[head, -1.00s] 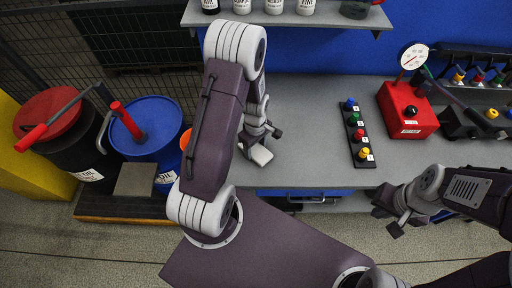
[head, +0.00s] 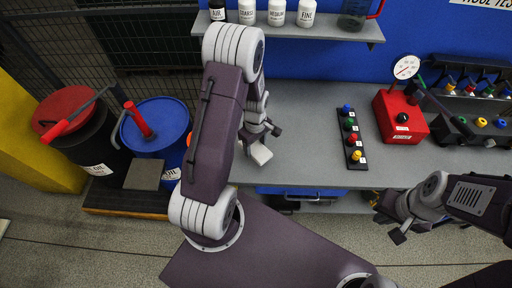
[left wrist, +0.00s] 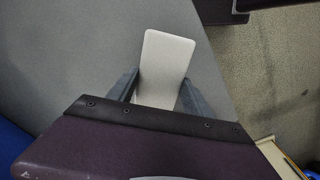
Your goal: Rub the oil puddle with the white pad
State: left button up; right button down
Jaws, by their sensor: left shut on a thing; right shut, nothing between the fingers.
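My left gripper (head: 256,138) is shut on the white pad (head: 260,154) above the grey bench (head: 300,150), near its front edge. In the left wrist view the pad (left wrist: 165,62) sticks out flat between the two dark fingers (left wrist: 160,88), with grey bench surface behind it. I cannot tell whether the pad touches the bench. My right gripper (head: 397,230) is shut and empty, in front of the bench at the right. I see no oil puddle in either view; my left arm hides part of the bench and floor.
A strip of coloured buttons (head: 351,135) and a red gauge box (head: 401,117) stand on the bench. A shelf (head: 300,32) with bottles hangs above. A blue drum (head: 160,125) and a black drum with a red lid (head: 65,112) stand on a pallet at left.

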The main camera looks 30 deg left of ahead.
pick_arm(q)
notch_tip(320, 180, up, 2)
jog(key=shift+p, duration=0.65)
